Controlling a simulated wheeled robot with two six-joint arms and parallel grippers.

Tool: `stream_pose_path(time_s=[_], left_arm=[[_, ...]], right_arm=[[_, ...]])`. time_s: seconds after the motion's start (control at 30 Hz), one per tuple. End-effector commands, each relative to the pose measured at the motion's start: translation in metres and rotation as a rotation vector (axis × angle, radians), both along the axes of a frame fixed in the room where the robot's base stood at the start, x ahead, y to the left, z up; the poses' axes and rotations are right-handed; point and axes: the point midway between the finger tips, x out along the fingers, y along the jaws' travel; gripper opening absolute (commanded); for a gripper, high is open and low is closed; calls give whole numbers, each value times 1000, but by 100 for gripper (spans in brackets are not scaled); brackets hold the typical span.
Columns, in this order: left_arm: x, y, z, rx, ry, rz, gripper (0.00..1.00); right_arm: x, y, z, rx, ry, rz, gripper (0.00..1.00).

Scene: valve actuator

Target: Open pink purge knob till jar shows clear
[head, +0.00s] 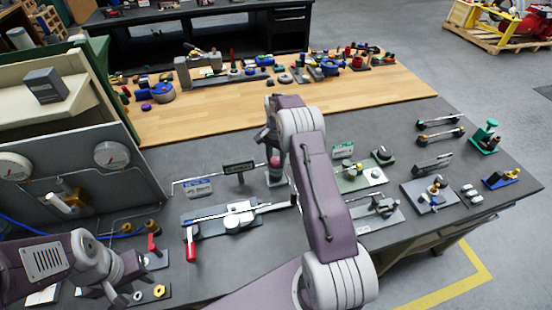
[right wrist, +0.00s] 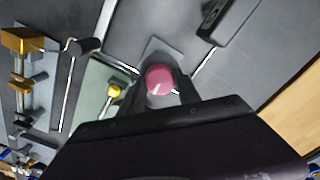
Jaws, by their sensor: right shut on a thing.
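The pink purge knob (right wrist: 160,78) is round with a white pointer mark, and sits between the two dark fingers of my right gripper (right wrist: 160,88) in the right wrist view. The gripper is shut on it. In the head view the knob (head: 273,162) shows small beside my right arm, which hides part of the area. A small greyish-green body (head: 275,179) stands just below the knob; I cannot tell if it is the jar or what it holds. My left gripper (head: 122,289) is at the lower left, away from the knob; its opening is unclear.
A plate with a white valve body and red-handled lever (head: 191,243) lies left of my right arm. A dark sign (head: 239,168) stands close to the knob. Thin pipes run along the bench. Fixtures and tools (head: 433,192) fill the right side.

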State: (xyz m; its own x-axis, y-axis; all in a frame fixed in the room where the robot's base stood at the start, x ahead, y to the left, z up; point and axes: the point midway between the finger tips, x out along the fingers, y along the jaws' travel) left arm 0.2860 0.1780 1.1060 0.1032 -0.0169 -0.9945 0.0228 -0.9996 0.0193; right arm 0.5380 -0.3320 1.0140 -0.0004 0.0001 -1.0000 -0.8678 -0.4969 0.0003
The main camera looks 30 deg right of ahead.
Motion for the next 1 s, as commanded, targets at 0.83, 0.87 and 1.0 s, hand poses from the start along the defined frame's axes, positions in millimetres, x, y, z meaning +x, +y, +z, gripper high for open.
stream_pose_path(time_s=[0.83, 0.87, 1.0], left_arm=[[0, 0, -19, 0, 0, 0, 36], [0, 0, -20, 0, 0, 0, 36], [0, 0, -20, 0, 0, 0, 36]], right_arm=[[1, 0, 64, -1, -5, 1, 61], [1, 0, 69, -1, -5, 1, 61], [1, 0, 87, -1, -3, 1, 61]])
